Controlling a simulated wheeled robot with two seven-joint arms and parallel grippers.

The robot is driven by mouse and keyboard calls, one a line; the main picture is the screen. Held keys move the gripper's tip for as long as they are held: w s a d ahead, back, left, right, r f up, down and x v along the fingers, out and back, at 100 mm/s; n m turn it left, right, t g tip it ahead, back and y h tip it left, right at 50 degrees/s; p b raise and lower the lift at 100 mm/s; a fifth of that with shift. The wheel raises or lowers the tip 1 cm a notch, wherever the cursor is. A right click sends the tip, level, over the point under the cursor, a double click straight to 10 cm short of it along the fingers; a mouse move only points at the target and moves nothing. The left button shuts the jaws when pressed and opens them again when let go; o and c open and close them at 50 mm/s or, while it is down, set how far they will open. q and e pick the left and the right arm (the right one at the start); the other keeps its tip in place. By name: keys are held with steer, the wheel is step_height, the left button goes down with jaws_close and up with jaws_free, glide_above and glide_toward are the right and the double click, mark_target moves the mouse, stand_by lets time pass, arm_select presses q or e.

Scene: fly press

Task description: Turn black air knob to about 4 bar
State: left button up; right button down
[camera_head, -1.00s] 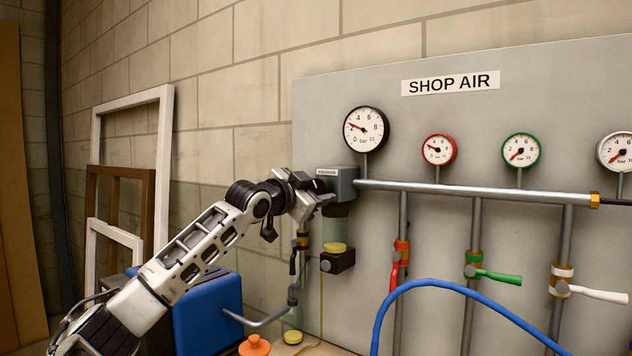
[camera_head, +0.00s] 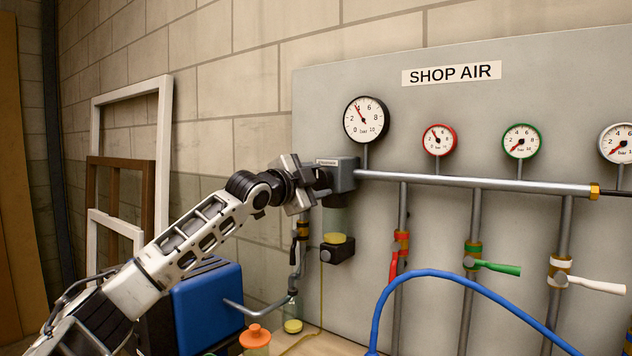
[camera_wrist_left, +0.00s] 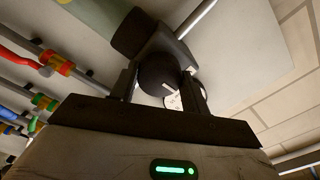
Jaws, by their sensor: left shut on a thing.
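The black air knob (camera_wrist_left: 157,72) is round and dark with a white mark, and sits between the two fingers of my left gripper (camera_wrist_left: 160,88) in the left wrist view. In the head view my left gripper (camera_head: 318,180) is shut on the knob at the left side of the grey regulator (camera_head: 343,175), and mostly hides it. The black-rimmed gauge (camera_head: 366,120) above the regulator has its red needle pointing up and left, at about the 4 mark. My right gripper is not in view.
A red-rimmed gauge (camera_head: 439,140), a green-rimmed gauge (camera_head: 520,141) and a white gauge (camera_head: 616,144) stand along the pipe (camera_head: 480,186). Red, green and white valve levers hang below. A blue hose (camera_head: 450,274) arches in front of the panel. A blue box (camera_head: 207,305) stands beneath my left arm.

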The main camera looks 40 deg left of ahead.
arm_select(q)
steer(key=o, duration=1)
steer(key=s+d+b, duration=0.1)
steer(key=s+b, duration=0.9)
steer(key=s, duration=0.5)
steer(key=shift+s+d, duration=0.4)
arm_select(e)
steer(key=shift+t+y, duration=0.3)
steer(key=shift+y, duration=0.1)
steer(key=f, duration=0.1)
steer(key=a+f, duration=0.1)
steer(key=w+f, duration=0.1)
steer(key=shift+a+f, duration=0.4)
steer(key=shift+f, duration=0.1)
